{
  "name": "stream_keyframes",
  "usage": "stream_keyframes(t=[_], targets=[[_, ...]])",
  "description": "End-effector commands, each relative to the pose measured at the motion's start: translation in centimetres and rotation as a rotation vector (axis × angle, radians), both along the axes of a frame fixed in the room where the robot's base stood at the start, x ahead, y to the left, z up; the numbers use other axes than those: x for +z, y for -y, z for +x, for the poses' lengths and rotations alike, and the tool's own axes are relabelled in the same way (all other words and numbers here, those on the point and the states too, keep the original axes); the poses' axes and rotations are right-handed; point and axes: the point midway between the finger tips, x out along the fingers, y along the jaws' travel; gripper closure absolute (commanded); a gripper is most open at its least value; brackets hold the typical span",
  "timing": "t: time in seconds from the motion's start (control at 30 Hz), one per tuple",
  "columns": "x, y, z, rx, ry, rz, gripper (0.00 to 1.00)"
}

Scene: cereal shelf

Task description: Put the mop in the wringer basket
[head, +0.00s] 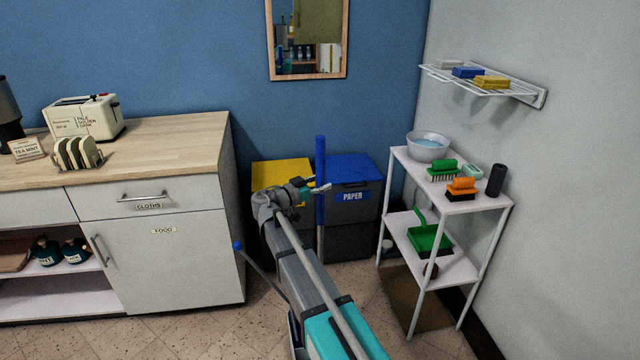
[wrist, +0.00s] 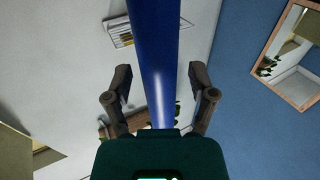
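The mop shows as an upright blue handle (head: 320,165) in front of the bins; its lower end and head are hidden behind my arm. My gripper (head: 318,188) is at the handle, about midway up its visible length. In the wrist view the handle (wrist: 155,65) runs between the two fingers of my gripper (wrist: 160,85). A clear gap shows on each side, so the fingers are open and not pressed on it. I cannot make out the wringer basket. A thin grey lever with a blue knob (head: 238,246) leans beside my arm; what it belongs to is hidden.
A yellow-lidded bin (head: 282,172) and a blue-lidded paper bin (head: 355,200) stand behind the handle. A wooden-topped cabinet (head: 170,250) is at left. A white shelf rack (head: 480,192) with brushes and a bowl is at right. Some floor is clear at lower left.

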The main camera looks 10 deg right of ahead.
Motion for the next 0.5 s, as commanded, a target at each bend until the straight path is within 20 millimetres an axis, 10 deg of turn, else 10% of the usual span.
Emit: stream_keyframes(t=[0.5], targets=[[0.23,-0.56,-0.27,0.002,0.0,0.0,0.26]])
